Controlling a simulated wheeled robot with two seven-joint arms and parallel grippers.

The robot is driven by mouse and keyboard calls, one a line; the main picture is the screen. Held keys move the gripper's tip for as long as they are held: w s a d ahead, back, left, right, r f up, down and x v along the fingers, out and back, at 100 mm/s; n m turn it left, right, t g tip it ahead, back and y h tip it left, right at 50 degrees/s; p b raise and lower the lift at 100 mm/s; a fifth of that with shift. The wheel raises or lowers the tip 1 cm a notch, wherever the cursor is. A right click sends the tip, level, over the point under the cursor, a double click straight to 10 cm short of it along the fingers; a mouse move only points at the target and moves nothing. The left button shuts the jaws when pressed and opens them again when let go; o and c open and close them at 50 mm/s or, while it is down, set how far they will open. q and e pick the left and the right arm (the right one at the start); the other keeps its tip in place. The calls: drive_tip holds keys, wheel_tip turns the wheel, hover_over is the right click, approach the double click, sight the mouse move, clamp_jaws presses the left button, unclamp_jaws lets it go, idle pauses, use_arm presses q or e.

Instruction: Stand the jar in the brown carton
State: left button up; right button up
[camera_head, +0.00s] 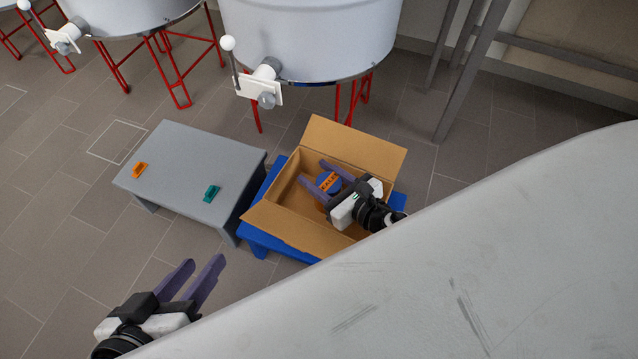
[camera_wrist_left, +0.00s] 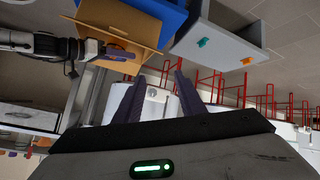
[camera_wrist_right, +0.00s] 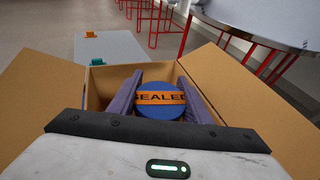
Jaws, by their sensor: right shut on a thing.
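The jar (camera_head: 328,182) has a blue round lid with an orange band; in the right wrist view the band on the jar (camera_wrist_right: 160,110) reads "SEALED". The brown carton (camera_head: 278,222) is open with its flaps spread, and stands on a blue stand. My right gripper (camera_head: 312,176) is shut on the jar, its purple fingers on either side of it, at the carton's opening. The jar's lower part is hidden, so I cannot tell whether it touches the carton's floor. My left gripper (camera_head: 204,272) is open and empty, low at the left, away from the carton.
A grey table (camera_head: 190,170) left of the carton bears an orange clip (camera_head: 140,170) and a teal clip (camera_head: 212,193). The blue stand (camera_head: 262,240) is under the carton. A white tank (camera_head: 310,35) on red legs stands behind. A large pale surface covers the lower right.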

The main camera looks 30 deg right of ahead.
sight(336, 194)
wheel_tip(336, 194, down, 2)
drive_tip(key=shift+b, duration=0.45)
drive_tip(key=shift+f, duration=0.2)
drive_tip(key=shift+r, duration=0.15)
drive_tip(key=shift+f, duration=0.7)
drive_tip(key=o, duration=1.4)
use_arm(q)
drive_tip(key=shift+d+r+t+h, duration=0.3)
drive_tip(key=shift+d+r+h, duration=0.1)
drive_tip(key=shift+r, duration=0.25)
use_arm(e)
drive_tip(key=shift+r, duration=0.1)
use_arm(q)
drive_tip(key=shift+a+f+y+p, duration=0.4)
drive_tip(key=shift+f+p, duration=0.2)
drive_tip(key=shift+p, duration=0.15)
use_arm(e)
drive_tip(key=v, duration=0.8)
drive_tip(key=r+v, duration=0.1)
drive_tip(key=v, duration=0.3)
